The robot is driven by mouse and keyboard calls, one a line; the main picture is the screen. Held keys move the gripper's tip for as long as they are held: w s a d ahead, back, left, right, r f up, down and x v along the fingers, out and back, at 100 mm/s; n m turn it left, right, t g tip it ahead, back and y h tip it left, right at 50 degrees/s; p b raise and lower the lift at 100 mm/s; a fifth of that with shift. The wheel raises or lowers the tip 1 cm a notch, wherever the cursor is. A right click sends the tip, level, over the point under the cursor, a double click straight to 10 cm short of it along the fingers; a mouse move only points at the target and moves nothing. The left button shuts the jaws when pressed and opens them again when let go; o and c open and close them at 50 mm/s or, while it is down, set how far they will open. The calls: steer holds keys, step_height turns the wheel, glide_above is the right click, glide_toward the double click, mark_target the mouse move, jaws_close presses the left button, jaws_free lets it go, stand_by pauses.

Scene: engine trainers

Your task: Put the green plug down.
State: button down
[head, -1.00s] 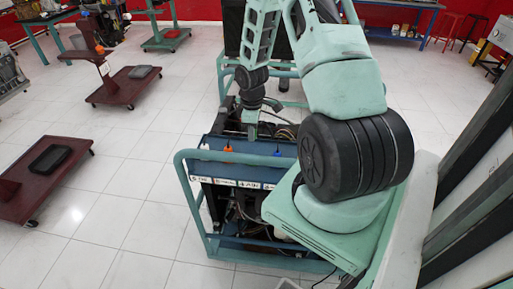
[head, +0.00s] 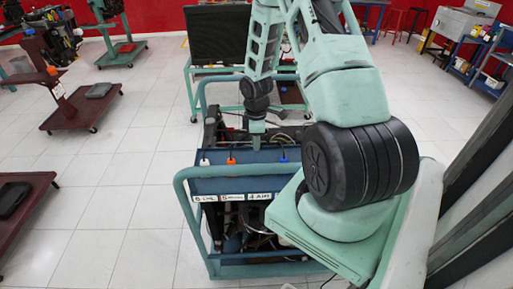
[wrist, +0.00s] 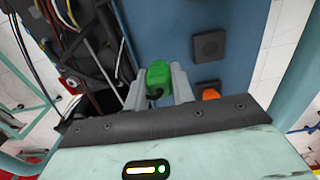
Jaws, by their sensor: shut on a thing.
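The green plug (wrist: 158,74) is between the two grey fingers of my gripper (wrist: 157,85) in the wrist view. My gripper is shut on it. Behind the plug is the blue panel (wrist: 172,28); I cannot tell whether the plug touches it. A dark square socket (wrist: 208,45) on the panel is to the right of the plug and appears empty. In the head view my gripper (head: 256,140) points down over the back of the blue panel (head: 250,186). The green plug cannot be made out there.
A white plug (head: 204,162), an orange plug (head: 231,160) and a blue plug (head: 283,157) stand on the panel. The panel is on an engine trainer with a teal tube frame (head: 184,200). Loose wires (wrist: 65,14) hang beside the panel. Open tiled floor lies to the left.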

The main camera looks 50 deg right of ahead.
steer(key=shift+f+p, duration=0.45)
steer(key=shift+f, duration=1.5)
steer(key=shift+f, duration=0.1)
steer(key=c, duration=1.5)
jaws_free()
